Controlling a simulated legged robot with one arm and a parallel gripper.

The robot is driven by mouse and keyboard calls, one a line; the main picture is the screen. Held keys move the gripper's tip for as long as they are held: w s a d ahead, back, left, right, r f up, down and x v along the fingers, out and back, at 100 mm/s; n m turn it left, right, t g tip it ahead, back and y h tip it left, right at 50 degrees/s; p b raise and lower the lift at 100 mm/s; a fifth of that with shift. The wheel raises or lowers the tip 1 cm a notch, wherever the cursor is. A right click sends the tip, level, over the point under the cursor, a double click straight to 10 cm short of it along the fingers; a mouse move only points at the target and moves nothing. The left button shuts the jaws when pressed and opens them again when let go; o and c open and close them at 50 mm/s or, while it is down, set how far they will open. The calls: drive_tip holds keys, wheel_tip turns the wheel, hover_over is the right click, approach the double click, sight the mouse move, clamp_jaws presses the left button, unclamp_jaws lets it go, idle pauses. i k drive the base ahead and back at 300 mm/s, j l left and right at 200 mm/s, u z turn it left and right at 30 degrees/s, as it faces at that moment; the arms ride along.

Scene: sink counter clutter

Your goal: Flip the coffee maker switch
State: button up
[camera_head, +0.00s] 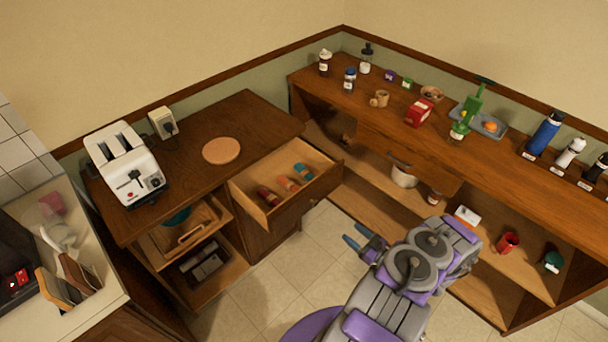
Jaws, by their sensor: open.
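A black appliance (14,262) with red controls (17,280) stands at the left edge on a light counter, cut off by the frame. It may be the coffee maker, but too little shows to be sure. The position of its switch is too small to tell. My gripper (357,236), with blue fingers, is open and empty. It is in front of my grey and purple arm, over the floor in the middle, far to the right of the black appliance and touching nothing that I can see.
A white toaster (126,166) and a round wooden board (221,151) sit on the wooden cabinet. Its drawer (247,200) is pulled out with several small bottles. A long shelf unit (400,122) with clutter runs along the right. Tiled floor (262,303) is free between.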

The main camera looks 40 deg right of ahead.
sight(22, 276)
drive_tip(key=u, duration=1.25)
